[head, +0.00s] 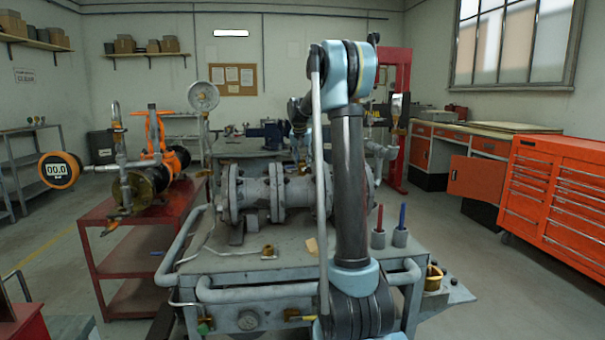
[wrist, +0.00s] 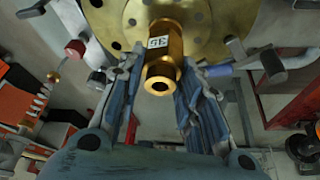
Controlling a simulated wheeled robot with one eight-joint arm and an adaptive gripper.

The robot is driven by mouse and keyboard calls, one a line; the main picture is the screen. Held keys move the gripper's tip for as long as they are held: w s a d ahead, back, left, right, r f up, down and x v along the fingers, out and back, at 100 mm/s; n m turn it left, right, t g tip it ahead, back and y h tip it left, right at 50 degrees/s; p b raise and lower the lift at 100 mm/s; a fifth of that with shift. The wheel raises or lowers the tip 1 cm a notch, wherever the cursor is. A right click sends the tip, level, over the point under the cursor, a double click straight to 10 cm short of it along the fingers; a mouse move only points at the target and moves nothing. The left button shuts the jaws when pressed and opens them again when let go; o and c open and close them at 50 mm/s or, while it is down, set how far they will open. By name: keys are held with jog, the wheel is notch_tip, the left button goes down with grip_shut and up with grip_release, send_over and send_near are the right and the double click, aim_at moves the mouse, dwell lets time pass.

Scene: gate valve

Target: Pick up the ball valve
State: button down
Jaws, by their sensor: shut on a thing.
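In the wrist view, my gripper (wrist: 163,72) has its two blue-grey fingers on either side of a brass fitting (wrist: 160,62), closed on it. The fitting appears to be the ball valve. It has a round bore facing the camera and a small white marked label. A gold disc with holes (wrist: 205,30) shows behind it; whether the two touch, I cannot tell. In the head view, my arm stands in front of the bench and hides the gripper and the fitting.
A flanged grey pipe assembly (head: 268,195) lies on the bench (head: 215,264). A small brass fitting (head: 268,251) and cups with a red tool (head: 379,218) and a blue tool (head: 402,216) stand near its front. A red cart (head: 110,245) is left, an orange tool chest (head: 555,195) right.

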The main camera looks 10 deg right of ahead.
jog(key=shift+r, duration=0.1)
notch_tip(320, 180, up, 14)
dwell(1.5)
jog(key=shift+r, duration=0.15)
dwell(0.3)
